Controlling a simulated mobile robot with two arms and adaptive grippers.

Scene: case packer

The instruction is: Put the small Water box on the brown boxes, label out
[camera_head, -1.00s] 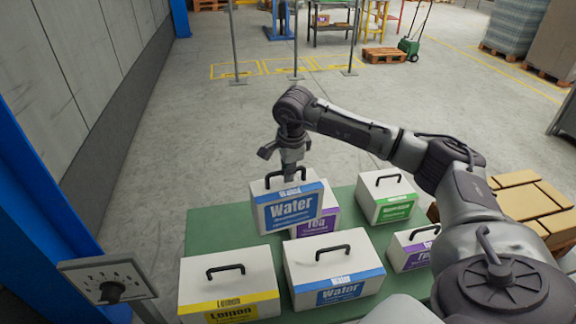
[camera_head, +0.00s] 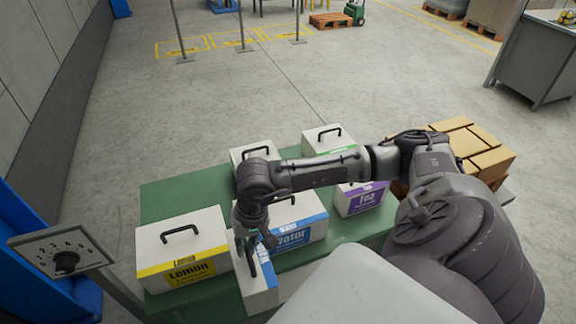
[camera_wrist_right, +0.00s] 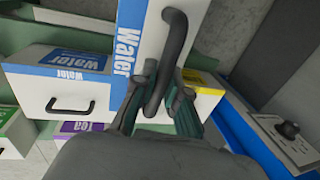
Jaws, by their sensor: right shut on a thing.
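My right gripper (camera_head: 250,242) is shut on the black handle of the small Water box (camera_head: 258,290). It holds this white box at the table's near side, between the Lemon box and the larger Water box, partly hidden by my wrist. In the right wrist view, my gripper (camera_wrist_right: 160,98) has its fingers around the handle, and the small box (camera_wrist_right: 148,35) shows its blue Water label on the left. The brown boxes (camera_head: 470,148) form a stack at the right, beyond my right arm. My left gripper is out of view.
A green table (camera_head: 165,205) carries the Lemon box (camera_head: 185,250), the larger Water box (camera_head: 295,218), a purple-labelled Tea box (camera_head: 360,200) and others partly behind my arm. A dial panel (camera_head: 62,258) stands at the left. Open floor (camera_head: 300,95) lies beyond the table.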

